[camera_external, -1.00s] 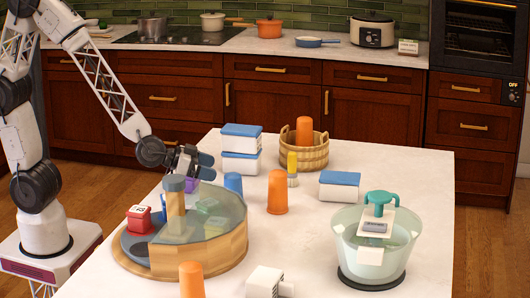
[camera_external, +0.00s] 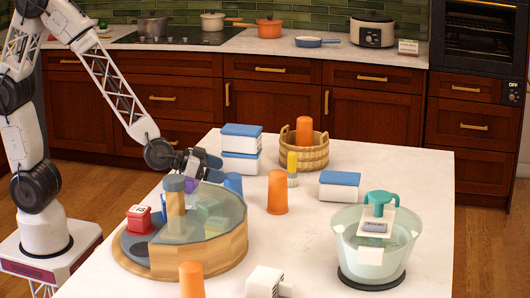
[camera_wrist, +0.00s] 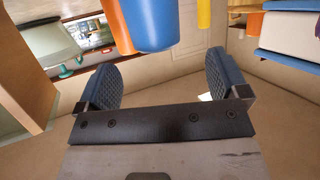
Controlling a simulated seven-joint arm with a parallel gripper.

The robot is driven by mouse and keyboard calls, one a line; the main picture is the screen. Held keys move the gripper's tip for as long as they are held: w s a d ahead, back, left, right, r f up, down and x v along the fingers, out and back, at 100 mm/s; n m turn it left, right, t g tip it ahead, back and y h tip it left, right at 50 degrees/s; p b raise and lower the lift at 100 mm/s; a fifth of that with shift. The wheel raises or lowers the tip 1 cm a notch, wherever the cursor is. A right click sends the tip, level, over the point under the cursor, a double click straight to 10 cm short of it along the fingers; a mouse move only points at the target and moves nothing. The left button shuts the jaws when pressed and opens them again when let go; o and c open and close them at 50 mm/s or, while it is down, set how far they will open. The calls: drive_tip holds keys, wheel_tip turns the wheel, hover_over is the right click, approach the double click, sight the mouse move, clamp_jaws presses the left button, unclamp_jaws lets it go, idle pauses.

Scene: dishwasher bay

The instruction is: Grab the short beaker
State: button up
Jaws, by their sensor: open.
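A blue cup (camera_external: 233,184), shorter than the orange cups, stands on the white counter just right of my gripper (camera_external: 213,168). The gripper partly covers it. In the wrist view the blue cup (camera_wrist: 152,25) shows at the top, beyond the open fingers (camera_wrist: 163,82) and roughly in line with the gap between them. Nothing is between the fingers. A taller orange cup (camera_external: 277,192) stands to the right of the blue cup. A purple item (camera_external: 189,184) is partly hidden by my gripper. Which cup is the short beaker is not labelled.
A round glass-topped wooden container (camera_external: 215,252) with a post stands in front of my gripper. Blue-lidded boxes (camera_external: 241,148) are stacked behind. A wicker basket (camera_external: 318,158), yellow bottle (camera_external: 292,163) and salad-spinner-like bowl (camera_external: 345,250) stand to the right.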

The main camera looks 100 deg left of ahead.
sight(231, 175)
drive_tip(key=shift+w, duration=0.1)
drive_tip(key=shift+x, duration=2.5)
drive_tip(key=shift+f, duration=0.2)
drive_tip(key=c, duration=1)
drive_tip(key=shift+r, duration=0.1)
drive_tip(key=shift+r, duration=4.95)
